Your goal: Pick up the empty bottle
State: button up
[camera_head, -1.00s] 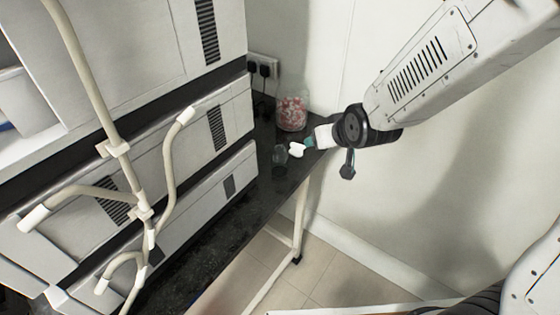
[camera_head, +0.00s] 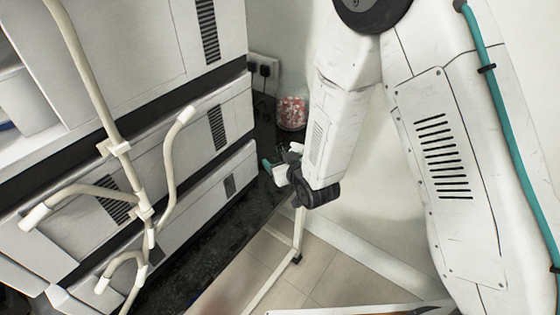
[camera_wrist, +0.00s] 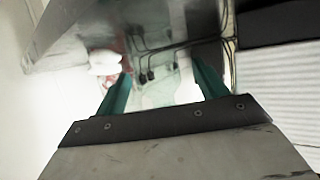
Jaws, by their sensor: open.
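My gripper (camera_head: 271,166) is low over the far end of the dark bench, with a teal finger showing in the head view. In the wrist view its two teal fingers (camera_wrist: 161,78) are apart. A clear, see-through shape, which looks like the empty bottle (camera_wrist: 157,94), shows between them. It appears untouched, but the blur leaves contact unclear. In the head view my gripper and wrist hide the place where the clear bottle stood.
A clear jar of red and white pieces (camera_head: 292,113) stands at the bench's back corner. A small white object (camera_head: 296,147) is close behind my gripper. Stacked grey instruments (camera_head: 226,185) line the left side. Wall plugs (camera_head: 259,69) with cables are behind.

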aim_at(277, 156)
jog(key=x, duration=0.3)
jog(key=shift+w+f, duration=0.15)
jog(key=shift+w, duration=0.1)
jog(key=c, duration=1.1)
